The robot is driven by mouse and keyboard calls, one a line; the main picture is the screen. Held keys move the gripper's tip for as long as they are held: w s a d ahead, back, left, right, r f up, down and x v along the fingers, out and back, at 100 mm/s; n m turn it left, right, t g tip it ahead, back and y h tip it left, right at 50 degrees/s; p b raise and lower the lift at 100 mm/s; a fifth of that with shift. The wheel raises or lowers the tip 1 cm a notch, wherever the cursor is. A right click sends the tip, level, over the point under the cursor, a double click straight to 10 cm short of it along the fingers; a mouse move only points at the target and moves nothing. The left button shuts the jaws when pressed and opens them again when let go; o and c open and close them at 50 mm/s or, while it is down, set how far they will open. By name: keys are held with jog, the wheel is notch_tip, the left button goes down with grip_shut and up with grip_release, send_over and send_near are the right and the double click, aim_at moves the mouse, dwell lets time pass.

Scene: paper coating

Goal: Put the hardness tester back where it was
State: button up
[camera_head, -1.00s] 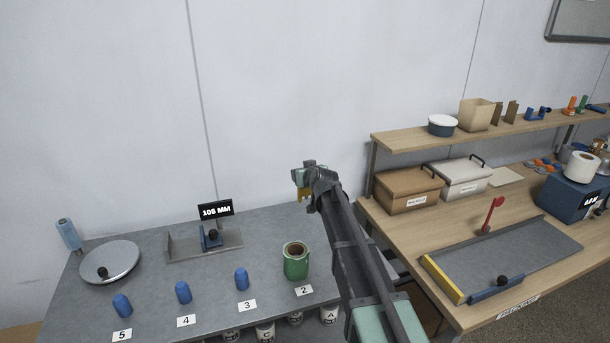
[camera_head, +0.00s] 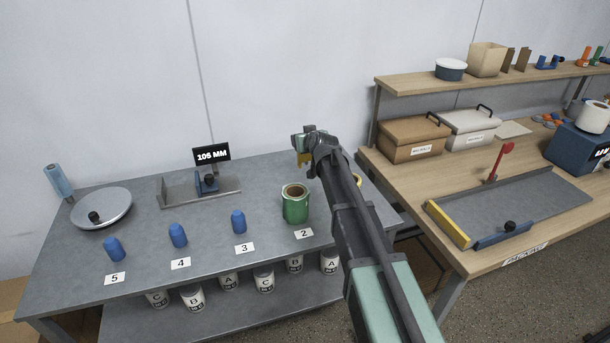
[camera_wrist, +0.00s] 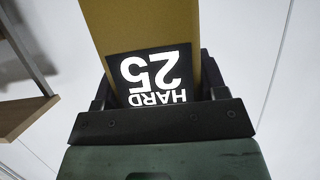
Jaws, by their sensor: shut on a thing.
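The hardness tester (camera_wrist: 160,75) is a yellow-tan block with a black display reading "HARD 25", upside down in the wrist view. My gripper (camera_wrist: 155,110) is shut on it. In the head view my gripper (camera_head: 308,145) is above the back right of the grey table (camera_head: 140,240), and the tester (camera_head: 303,159) shows as a small yellow piece under it. Most of the tester is hidden by my gripper there.
Blue pegs (camera_head: 178,235) stand by numbered cards. A round plate (camera_head: 101,208) and a gauge (camera_head: 207,180) reading 105 MM sit behind. Labelled cans (camera_head: 192,297) fill the lower shelf. The wooden packing bench (camera_head: 480,240) with boxes is at right. My arm hides the table's right part.

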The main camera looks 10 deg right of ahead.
notch_tip(320, 180, down, 7)
jog(key=b, duration=0.4)
jog(key=shift+r+b, duration=0.2)
jog(key=shift+b, duration=0.15)
jog(key=shift+r, duration=0.3)
jog(key=shift+f, duration=0.3)
jog(key=o, duration=1.1)
jog(key=shift+r, duration=0.1)
jog(key=shift+c, duration=0.2)
jog(key=shift+r+p, duration=0.3)
jog(key=shift+p, duration=0.1)
jog(key=p+v, duration=0.4)
jog(key=v, duration=0.8)
jog(key=shift+f, duration=0.2)
